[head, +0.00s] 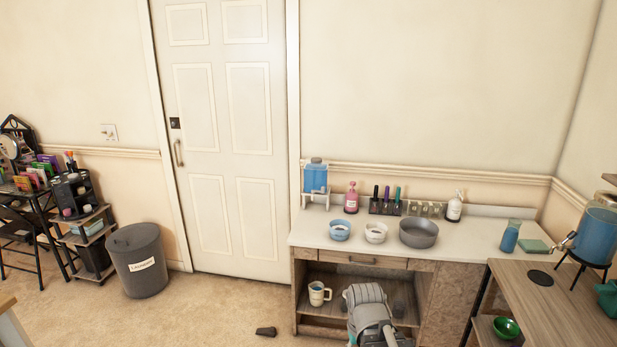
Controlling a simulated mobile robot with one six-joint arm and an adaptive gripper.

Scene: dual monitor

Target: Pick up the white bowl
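The white bowl (375,233) stands upright on the white top of the wooden counter (345,246), near its front edge. It sits between a light blue bowl (340,230) on its left and a larger grey bowl (418,233) on its right. The white bowl has a darker band or print on its side, too small to read. Part of my grey arm shows at the bottom, in front of the counter's open shelf and below the bowl. My gripper's fingers do not show.
Behind the bowls stand a blue dispenser (315,178), a pink bottle (351,197), a dark holder (385,207) and a white bottle (454,206). A mug (318,293) is on the shelf below. A wooden table (560,300) stands at the right. Carpet at the left is mostly clear.

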